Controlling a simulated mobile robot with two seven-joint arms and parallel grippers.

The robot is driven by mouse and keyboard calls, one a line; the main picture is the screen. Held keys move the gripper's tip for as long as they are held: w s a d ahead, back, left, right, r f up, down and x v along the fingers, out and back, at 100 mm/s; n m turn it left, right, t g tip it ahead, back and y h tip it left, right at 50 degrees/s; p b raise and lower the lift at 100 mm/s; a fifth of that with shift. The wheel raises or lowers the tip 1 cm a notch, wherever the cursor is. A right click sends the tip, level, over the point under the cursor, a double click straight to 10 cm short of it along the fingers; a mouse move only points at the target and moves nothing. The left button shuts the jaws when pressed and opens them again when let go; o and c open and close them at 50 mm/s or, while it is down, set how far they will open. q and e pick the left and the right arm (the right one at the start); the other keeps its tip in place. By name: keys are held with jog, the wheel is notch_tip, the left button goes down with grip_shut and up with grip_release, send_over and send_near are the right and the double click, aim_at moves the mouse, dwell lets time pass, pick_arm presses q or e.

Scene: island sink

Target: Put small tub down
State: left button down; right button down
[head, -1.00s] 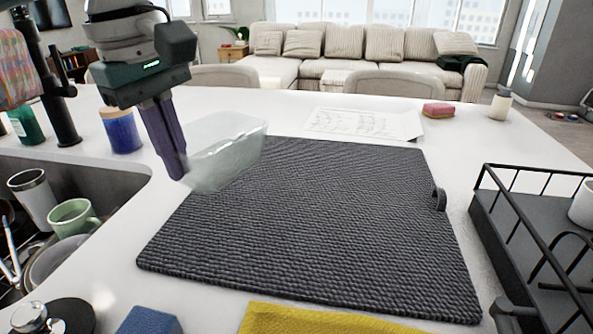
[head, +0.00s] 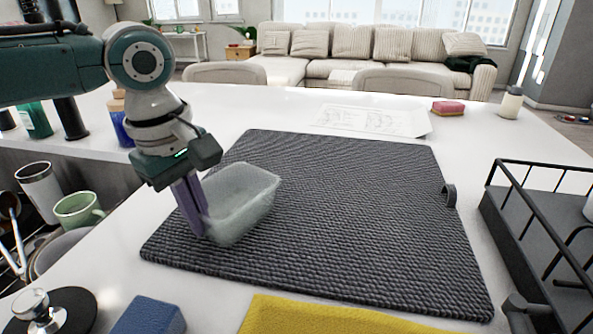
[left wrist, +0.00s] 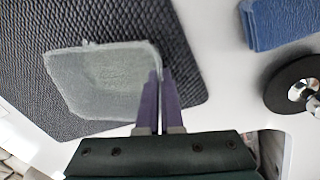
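The small tub (head: 245,208) is a translucent, pale greenish, open container. It is upright over the left part of the dark ribbed mat (head: 350,215); I cannot tell whether its base touches the mat. My left gripper (head: 203,225) is shut on the tub's near left wall, fingers pointing down. In the left wrist view the tub (left wrist: 105,82) lies left of the two purple fingers (left wrist: 160,82), which pinch its edge over the mat (left wrist: 150,25). My right gripper is not in view.
A black wire rack (head: 545,230) stands right of the mat. A sink with a green mug (head: 78,212) is at left. A yellow cloth (head: 320,318) and blue sponge (head: 150,316) lie at the front. Most of the mat is bare.

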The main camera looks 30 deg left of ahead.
pick_arm(q)
jog(key=c, duration=1.1)
grip_release()
jog(key=shift+f, duration=0.1)
jog(key=r, duration=0.4)
jog(key=s+r+p, duration=0.1)
jog(key=r, duration=0.3)
jog(key=r+p, duration=0.1)
jog(key=r, duration=0.3)
jog(key=shift+s+a+r, duration=0.1)
jog(key=shift+s, duration=0.15)
